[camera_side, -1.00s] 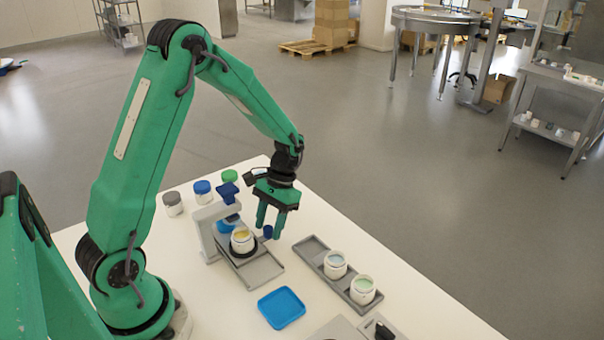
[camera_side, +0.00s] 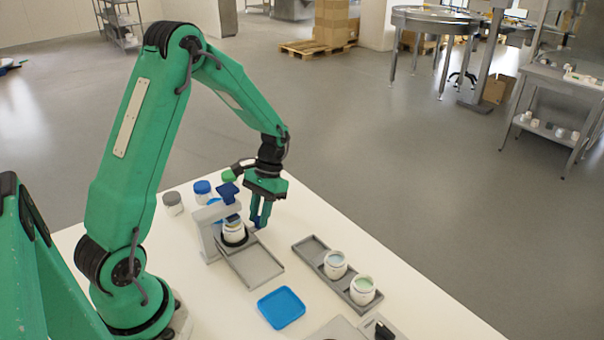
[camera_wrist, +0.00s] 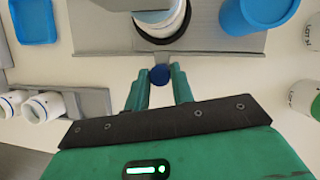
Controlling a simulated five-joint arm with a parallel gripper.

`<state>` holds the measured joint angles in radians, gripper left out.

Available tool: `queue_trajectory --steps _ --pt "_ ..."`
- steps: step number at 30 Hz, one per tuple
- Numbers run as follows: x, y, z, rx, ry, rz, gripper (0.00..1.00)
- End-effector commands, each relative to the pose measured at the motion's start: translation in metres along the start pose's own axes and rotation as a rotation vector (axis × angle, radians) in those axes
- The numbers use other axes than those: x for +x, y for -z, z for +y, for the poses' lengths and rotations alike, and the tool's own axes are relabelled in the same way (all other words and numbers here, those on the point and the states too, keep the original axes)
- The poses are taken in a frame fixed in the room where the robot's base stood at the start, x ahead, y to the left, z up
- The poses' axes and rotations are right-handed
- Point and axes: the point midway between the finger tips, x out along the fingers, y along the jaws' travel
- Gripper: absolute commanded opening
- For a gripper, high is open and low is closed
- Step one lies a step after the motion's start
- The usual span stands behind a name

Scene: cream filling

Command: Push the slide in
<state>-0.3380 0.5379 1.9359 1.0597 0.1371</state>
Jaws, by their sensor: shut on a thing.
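The filling stand (camera_side: 206,235) is a light grey frame with a dark blue handle (camera_side: 228,191) on top. A white jar (camera_side: 234,234) sits in a black ring on the slide, under the stand's head. The wrist view shows the jar (camera_wrist: 160,27) and ring (camera_wrist: 163,39) at the top, partly cut off. The grey slide bed (camera_side: 257,266) is bare in front of the jar. My gripper (camera_side: 260,224) is shut on the slide's blue knob (camera_wrist: 160,74), with a green finger on each side. In the side view the fingers mostly hide the knob.
A grey tray (camera_side: 312,246) with two open jars (camera_side: 335,262) (camera_side: 363,287) stands right of the slide bed. A blue square dish (camera_side: 281,307) lies in front. Lidded jars (camera_side: 173,202) (camera_side: 203,190) stand behind the stand.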

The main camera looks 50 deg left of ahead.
Motion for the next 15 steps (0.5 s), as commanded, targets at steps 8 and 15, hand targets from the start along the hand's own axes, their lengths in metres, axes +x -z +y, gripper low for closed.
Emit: queue_trajectory --steps 8,15 --pt "-0.0011 0.0018 -0.0044 -0.01 -0.003 0.009 0.33" --pt "-0.0008 0.0011 -0.0031 -0.008 -0.002 0.006 0.45"
